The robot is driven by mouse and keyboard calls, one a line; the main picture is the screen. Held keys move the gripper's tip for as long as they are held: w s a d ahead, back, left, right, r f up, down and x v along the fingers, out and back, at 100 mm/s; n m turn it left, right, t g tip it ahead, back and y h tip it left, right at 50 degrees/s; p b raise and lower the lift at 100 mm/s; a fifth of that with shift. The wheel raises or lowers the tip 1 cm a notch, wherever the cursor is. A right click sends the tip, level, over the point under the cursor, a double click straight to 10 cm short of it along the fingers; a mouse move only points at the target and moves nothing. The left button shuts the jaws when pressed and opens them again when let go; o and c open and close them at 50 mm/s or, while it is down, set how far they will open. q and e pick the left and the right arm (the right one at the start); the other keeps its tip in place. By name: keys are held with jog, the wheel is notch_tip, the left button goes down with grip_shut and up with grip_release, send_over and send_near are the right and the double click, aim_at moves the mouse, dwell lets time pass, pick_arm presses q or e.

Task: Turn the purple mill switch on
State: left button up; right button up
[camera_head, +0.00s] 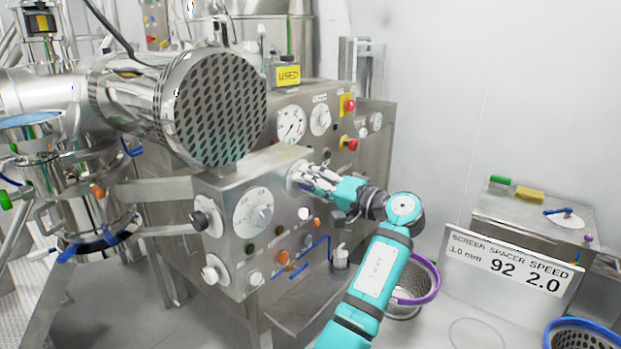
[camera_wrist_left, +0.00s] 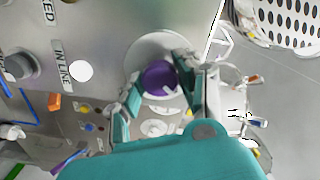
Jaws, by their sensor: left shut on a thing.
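The purple mill switch (camera_wrist_left: 158,77) is a round purple knob on a pale round plate, seen in the left wrist view. My left gripper (camera_wrist_left: 155,90) has its teal and grey fingers on both sides of the knob and is shut on it. In the head view my left gripper (camera_head: 308,178) reaches the upper right of the steel control panel (camera_head: 232,180). There its fingers hide the switch. How far the knob is turned cannot be told. My right gripper is not in view.
Dials and several knobs, one a black knob (camera_head: 200,221), cover the panel left of and below my gripper. A large perforated drum (camera_head: 215,105) overhangs the panel. A purple-rimmed basket (camera_head: 428,285) stands beside my arm. A sign (camera_head: 510,270) stands at right.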

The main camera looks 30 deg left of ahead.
pick_arm(q)
jog(key=shift+r+m+p, duration=0.15)
jog(key=shift+m+p, duration=0.15)
jog(key=shift+m, duration=0.4)
jog(key=o, duration=1.2)
jog(key=shift+c, duration=0.2)
jog(key=d, duration=1.2)
jog(key=shift+s, duration=0.4)
jog(key=shift+a+f, duration=0.1)
jog(key=shift+f, duration=0.1)
